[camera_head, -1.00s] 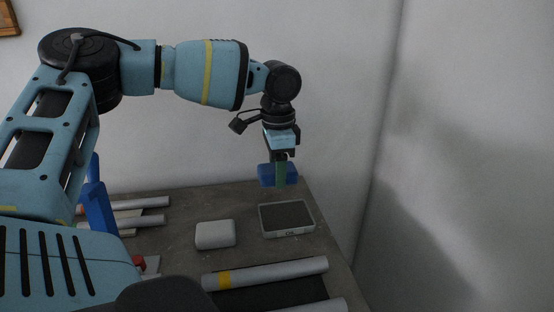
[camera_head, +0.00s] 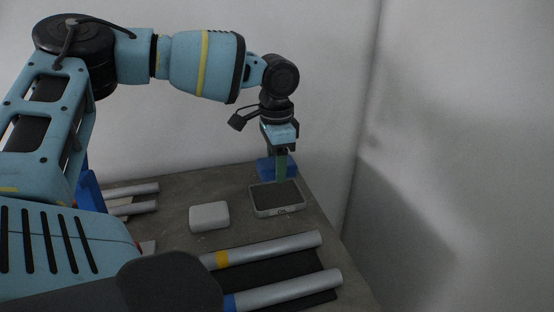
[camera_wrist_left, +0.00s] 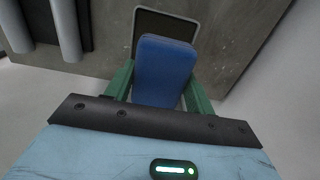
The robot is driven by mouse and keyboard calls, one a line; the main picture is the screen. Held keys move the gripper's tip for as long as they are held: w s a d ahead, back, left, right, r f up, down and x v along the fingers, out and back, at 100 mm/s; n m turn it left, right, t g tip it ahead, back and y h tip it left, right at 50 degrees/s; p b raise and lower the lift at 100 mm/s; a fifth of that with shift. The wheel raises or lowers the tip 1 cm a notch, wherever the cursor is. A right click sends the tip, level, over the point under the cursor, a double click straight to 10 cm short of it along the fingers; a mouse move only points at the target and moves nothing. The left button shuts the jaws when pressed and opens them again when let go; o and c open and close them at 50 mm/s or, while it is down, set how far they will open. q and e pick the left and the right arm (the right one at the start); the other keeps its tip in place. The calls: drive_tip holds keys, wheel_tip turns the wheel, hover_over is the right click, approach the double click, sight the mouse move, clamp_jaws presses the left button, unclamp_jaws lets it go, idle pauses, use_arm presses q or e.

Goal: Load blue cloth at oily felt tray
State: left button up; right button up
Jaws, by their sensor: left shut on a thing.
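The blue cloth (camera_head: 264,168) is a folded, block-like blue piece held between the green fingers of my left gripper (camera_head: 281,168). In the left wrist view the cloth (camera_wrist_left: 163,72) sits between both fingers, and the gripper (camera_wrist_left: 160,88) is shut on it. The oily felt tray (camera_head: 279,212) is a light grey tray with a dark pad, lying on the table just below and in front of the cloth in the head view. In the left wrist view the tray (camera_wrist_left: 190,20) is partly hidden behind the cloth. I cannot tell the exact gap between them. My right gripper is not in view.
A small white rounded box (camera_head: 209,216) lies left of the tray on the grey table (camera_head: 228,180). Grey tubes (camera_head: 270,249) with yellow and blue bands lie at the front, and more tubes (camera_head: 135,190) lie at the left. A wall stands behind.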

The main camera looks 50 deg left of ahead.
sight(276, 194)
use_arm(q)
wheel_tip(276, 194, down, 4)
drive_tip(key=shift+r+b, duration=0.2)
drive_tip(key=shift+b, duration=0.55)
drive_tip(key=shift+f+b, duration=0.4)
drive_tip(key=shift+f, duration=0.35)
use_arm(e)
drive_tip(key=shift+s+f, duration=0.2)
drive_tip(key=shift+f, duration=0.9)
use_arm(q)
drive_tip(key=shift+f, duration=0.5)
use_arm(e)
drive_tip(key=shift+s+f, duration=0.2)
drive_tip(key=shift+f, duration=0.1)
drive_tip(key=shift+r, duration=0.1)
use_arm(q)
drive_tip(key=shift+r+p, duration=1.6)
drive_tip(key=shift+r, duration=1.95)
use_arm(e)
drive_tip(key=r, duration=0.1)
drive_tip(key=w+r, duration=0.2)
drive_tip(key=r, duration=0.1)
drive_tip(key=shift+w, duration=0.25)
use_arm(q)
drive_tip(key=shift+f, duration=0.1)
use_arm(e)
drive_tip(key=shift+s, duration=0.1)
